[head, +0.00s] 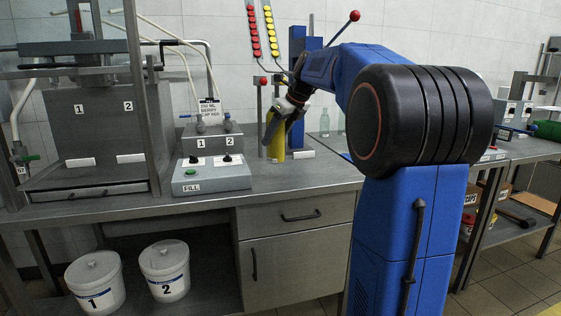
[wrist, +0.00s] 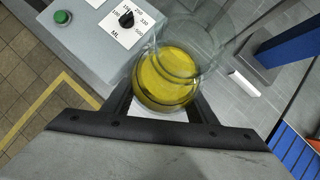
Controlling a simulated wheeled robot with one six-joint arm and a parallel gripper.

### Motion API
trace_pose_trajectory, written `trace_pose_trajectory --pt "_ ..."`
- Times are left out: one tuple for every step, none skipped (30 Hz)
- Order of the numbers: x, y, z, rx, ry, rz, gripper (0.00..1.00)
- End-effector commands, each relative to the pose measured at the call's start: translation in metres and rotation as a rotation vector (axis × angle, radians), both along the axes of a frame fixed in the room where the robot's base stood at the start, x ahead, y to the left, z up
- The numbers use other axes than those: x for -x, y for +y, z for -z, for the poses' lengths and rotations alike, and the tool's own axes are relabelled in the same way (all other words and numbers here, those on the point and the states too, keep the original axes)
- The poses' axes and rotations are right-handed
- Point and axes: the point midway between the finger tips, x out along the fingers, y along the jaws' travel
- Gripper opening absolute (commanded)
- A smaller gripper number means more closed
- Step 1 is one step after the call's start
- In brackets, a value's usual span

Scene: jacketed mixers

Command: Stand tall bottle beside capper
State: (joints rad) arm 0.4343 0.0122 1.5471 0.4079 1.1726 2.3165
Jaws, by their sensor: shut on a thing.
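My gripper (head: 284,113) is shut on a clear glass bottle with yellow liquid (head: 276,133), above the steel counter between the fill station and the capper. In the wrist view the bottle (wrist: 167,78) sits between the two dark fingers (wrist: 160,108). Its upper part is clear and empty. It looks about upright; I cannot tell whether its base touches the counter. The blue capper column (head: 297,45), with a red-knobbed lever, stands behind my arm and is partly hidden. It also shows at the upper right of the wrist view (wrist: 292,46).
The grey fill station (head: 211,178), with dials and a green button, stands left of the bottle. Clear glass bottles (head: 341,123) stand farther right at the back. A white plate (head: 302,154) lies by the capper. Free counter (head: 300,175) shows in front.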

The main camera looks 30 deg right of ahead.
Motion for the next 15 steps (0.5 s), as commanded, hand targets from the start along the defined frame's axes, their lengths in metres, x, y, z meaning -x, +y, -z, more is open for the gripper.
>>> trace_pose_trajectory --pt "0.0 0.0 0.006 0.0 -0.001 0.0 0.0" --pt "0.0 0.0 0.01 0.0 -0.002 0.001 0.0" --pt "0.0 0.0 0.013 0.0 -0.002 0.001 0.0" --pt "0.0 0.001 0.016 0.0 -0.002 0.001 0.0" --pt "0.0 0.0 0.018 -0.001 -0.002 0.001 0.0" --pt "0.0 0.0 0.02 0.0 -0.002 0.001 0.0" --pt "0.0 0.0 0.021 0.0 -0.003 0.001 0.0" --pt "0.0 0.0 0.022 0.0 -0.003 0.001 0.0" --pt "0.0 0.0 0.023 0.0 -0.003 0.001 0.0" --pt "0.0 0.0 0.024 0.0 -0.003 0.001 0.0" --pt "0.0 0.0 0.026 0.0 -0.003 0.001 0.0" --pt "0.0 0.0 0.029 -0.001 -0.003 0.0 0.0" --pt "0.0 0.001 0.032 -0.001 -0.002 0.0 0.0" --pt "0.0 0.001 0.036 -0.001 -0.001 -0.001 0.0" --pt "0.0 0.001 0.04 -0.001 -0.002 0.0 0.0"
